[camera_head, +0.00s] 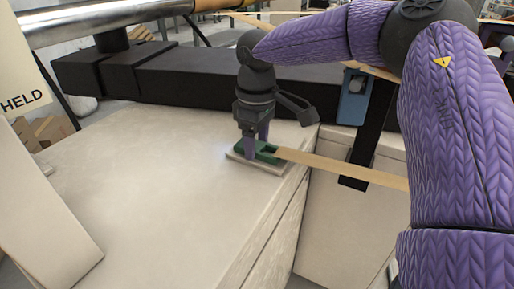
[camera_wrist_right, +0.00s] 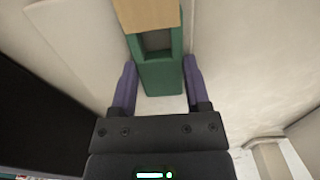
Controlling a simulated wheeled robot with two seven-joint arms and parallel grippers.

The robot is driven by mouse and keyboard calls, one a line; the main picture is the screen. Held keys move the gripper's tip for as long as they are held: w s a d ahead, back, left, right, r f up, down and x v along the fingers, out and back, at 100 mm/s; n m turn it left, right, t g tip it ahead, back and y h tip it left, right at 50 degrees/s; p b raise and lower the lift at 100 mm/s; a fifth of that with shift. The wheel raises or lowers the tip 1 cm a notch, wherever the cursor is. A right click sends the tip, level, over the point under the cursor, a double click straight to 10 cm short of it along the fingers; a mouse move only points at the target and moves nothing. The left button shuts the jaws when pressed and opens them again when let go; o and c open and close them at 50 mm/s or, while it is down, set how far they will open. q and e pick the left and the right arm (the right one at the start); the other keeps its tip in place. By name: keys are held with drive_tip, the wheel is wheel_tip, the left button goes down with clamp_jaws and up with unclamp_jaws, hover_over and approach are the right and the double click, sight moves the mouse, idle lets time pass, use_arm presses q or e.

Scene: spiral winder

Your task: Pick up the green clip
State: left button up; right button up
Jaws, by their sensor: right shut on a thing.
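The green clip (camera_head: 270,157) lies on a small pale plate (camera_head: 237,156) near the right edge of the light machine top. In the right wrist view the green clip (camera_wrist_right: 162,76) is a block with a rectangular opening, and it sits between my two purple fingers. My left gripper is not in view.
A black beam (camera_head: 180,82) and a metal roller (camera_head: 100,20) lie behind the clip. A blue bracket (camera_head: 353,97) with a black bar (camera_head: 364,155) stands to the right. A sign reading "HELD" (camera_head: 22,100) is at the left.

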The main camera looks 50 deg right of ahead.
sight(257, 146)
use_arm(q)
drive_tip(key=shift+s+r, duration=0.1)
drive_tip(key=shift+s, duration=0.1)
use_arm(e)
drive_tip(key=shift+r, duration=0.35)
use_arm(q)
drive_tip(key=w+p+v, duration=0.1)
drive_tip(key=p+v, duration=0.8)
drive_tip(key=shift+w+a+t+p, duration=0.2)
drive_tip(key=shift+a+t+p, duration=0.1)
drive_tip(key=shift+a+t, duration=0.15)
use_arm(e)
wheel_tip(257, 146, up, 17)
drive_tip(key=shift+r, duration=0.15)
